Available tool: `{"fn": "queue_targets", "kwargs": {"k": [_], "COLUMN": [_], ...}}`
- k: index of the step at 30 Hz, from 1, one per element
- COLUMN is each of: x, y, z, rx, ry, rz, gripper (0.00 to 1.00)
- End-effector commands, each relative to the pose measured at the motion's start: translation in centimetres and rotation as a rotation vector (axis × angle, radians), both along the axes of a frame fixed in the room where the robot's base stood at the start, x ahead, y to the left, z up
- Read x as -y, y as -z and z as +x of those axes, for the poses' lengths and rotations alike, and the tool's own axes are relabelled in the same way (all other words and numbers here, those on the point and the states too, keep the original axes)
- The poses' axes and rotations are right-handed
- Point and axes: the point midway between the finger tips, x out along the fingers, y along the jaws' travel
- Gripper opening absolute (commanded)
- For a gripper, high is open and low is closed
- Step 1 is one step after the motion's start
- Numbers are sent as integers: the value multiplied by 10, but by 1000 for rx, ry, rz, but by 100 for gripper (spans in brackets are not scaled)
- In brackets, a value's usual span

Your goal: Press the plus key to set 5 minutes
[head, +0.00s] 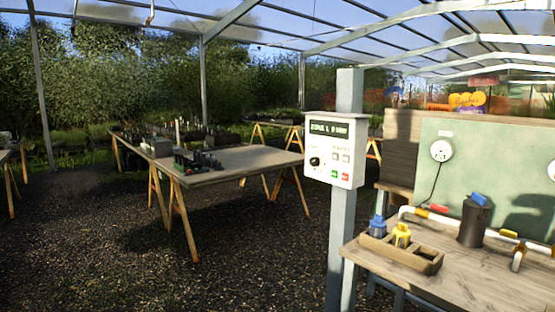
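A white control box (334,150) is fixed to a grey post right of the middle. Its dark display (328,128) shows green characters that seem to read "ZONE 1 0 MIN", though they are small. Below it are a black knob (315,161) on the left and two small pale keys on the right, a left one (335,157) and a right one (345,159). Their marks are too small to tell which is plus. A green button (334,174) and a red button (345,177) sit beneath them. My gripper is not in view.
A wooden bench (480,285) at the right holds a wooden tray (425,265) with blue and yellow fittings, a dark cylinder (474,222) and white pipe. A green panel (500,165) stands behind. A trestle table (240,165) stands left. Gravel before the post is clear.

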Motion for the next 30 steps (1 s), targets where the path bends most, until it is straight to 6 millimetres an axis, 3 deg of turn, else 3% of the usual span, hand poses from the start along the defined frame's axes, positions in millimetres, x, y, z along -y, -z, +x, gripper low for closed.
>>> {"fn": "queue_targets", "kwargs": {"k": [1,5,6,30], "x": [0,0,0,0], "y": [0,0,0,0], "z": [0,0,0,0], "rx": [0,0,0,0], "ry": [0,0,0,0], "rz": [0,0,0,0], "gripper": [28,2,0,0]}}
